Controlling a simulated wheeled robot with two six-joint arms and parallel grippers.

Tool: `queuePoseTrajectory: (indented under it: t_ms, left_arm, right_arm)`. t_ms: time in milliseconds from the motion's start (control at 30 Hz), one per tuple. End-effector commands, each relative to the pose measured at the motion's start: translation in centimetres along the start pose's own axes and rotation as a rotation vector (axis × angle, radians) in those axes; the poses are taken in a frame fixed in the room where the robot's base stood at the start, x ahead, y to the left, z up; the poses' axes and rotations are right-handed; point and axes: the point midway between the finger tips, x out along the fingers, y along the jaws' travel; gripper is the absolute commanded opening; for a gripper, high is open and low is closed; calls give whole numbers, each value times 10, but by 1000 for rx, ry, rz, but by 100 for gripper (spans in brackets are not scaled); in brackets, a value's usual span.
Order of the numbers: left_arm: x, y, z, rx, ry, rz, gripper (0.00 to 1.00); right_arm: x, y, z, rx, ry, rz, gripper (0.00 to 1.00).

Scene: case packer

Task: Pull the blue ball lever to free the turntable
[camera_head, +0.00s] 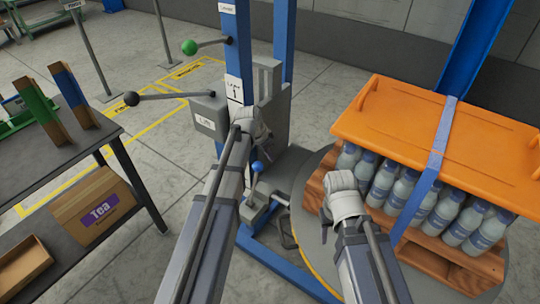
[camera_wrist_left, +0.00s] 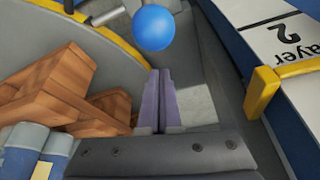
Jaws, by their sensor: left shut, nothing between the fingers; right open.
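The blue ball (camera_head: 257,167) tops a short lever rising from a grey base (camera_head: 262,197) beside the round turntable (camera_head: 314,243). In the left wrist view the blue ball (camera_wrist_left: 153,27) is just beyond the fingertips, with a gap between. My left gripper (camera_wrist_left: 160,72) is shut and empty, pointing toward the ball. In the head view its wrist (camera_head: 254,120) appears above and left of the ball, fingers not clearly visible. My right gripper (camera_head: 344,190) is open and empty over the turntable's left part, near the pallet; its fingers are hard to make out.
On the turntable, a wooden pallet (camera_head: 450,252) carries several bottles under an orange cover (camera_head: 440,135) with a blue strap. A blue post (camera_head: 283,30) stands behind. A green-ball lever (camera_head: 189,47) and black-ball lever (camera_head: 132,98) are at left.

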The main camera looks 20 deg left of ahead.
Motion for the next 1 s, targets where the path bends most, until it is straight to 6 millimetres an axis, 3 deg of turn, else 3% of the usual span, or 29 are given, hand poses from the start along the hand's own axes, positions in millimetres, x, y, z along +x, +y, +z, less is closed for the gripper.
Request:
queuePoseTrajectory:
  t_ms: [33,200,1000]
  left_arm:
    - [-7,3,11,-2,0,-1,0]
    - [-12,2,24,-1,0,0,0]
    - [-18,4,33,5,50,-12,0]
  right_arm:
    - [-2,0,0,0,0,0,50]
    - [-2,0,0,0,0,0,50]
    - [-1,0,0,0,0,0,50]
